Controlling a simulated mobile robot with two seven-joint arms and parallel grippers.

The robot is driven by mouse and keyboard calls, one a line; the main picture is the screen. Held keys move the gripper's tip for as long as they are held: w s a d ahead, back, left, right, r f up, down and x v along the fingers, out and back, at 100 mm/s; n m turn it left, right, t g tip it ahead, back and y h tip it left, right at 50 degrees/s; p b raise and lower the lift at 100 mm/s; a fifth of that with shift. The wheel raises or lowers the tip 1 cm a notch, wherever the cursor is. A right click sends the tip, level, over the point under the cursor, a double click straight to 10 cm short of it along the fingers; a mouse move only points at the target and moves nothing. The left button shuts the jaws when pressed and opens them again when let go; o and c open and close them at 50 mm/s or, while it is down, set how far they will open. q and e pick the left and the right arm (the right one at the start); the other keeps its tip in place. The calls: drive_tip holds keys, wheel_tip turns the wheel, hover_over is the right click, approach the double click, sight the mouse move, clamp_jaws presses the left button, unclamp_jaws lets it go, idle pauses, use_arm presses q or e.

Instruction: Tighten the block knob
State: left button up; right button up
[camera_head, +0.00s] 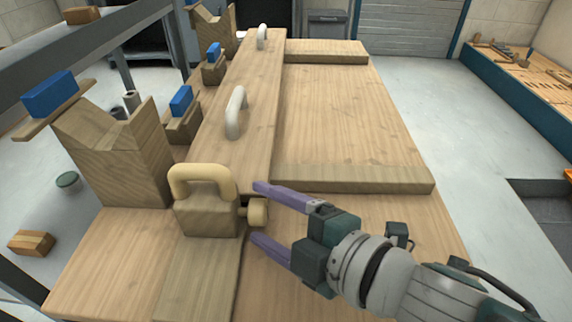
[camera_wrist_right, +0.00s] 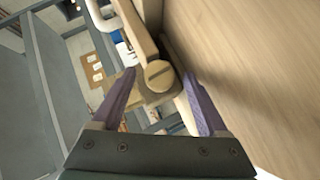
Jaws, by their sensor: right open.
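The wooden block (camera_head: 207,218) with a pale arched handle (camera_head: 203,180) sits at the near end of a long raised board. Its round wooden knob (camera_head: 258,211) sticks out from the block's right side. In the right wrist view the knob (camera_wrist_right: 158,76) shows end-on with a slot across its face. My right gripper (camera_head: 257,212) comes in from the right, open, with one purple finger on the far side of the knob and one on the near side. The fingers look apart from the knob. My left gripper is not in view.
The long board (camera_head: 262,100) carries white handles (camera_head: 236,113). A raised wooden strip (camera_head: 350,180) crosses the bench beyond my right gripper. V-notched wooden blocks (camera_head: 122,160) and blue blocks (camera_head: 181,101) stand along the left. The bench top right of the knob is mostly bare.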

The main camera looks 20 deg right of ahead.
drive_tip(key=f+n+t+b, duration=0.1)
drive_tip(key=b, duration=0.3)
drive_tip(key=n+t+b, duration=0.1)
drive_tip(key=b, duration=0.3)
drive_tip(key=shift+s+f+t+y, duration=0.1)
drive_tip(key=shift+f+t+y, duration=0.2)
drive_tip(key=shift+f+t, duration=0.1)
drive_tip(key=s, duration=0.1)
drive_tip(key=d+r, duration=0.1)
drive_tip(key=s, duration=0.1)
drive_tip(key=shift+s+d+r+n+p, duration=0.25)
drive_tip(key=shift+s+r+n+p, duration=0.05)
drive_tip(key=shift+p, duration=0.1)
drive_tip(key=v, duration=0.6)
drive_tip(key=shift+f+p, duration=0.1)
drive_tip(key=shift+p, duration=0.2)
drive_tip(key=shift+s+d, duration=0.25)
drive_tip(key=shift+s, duration=0.2)
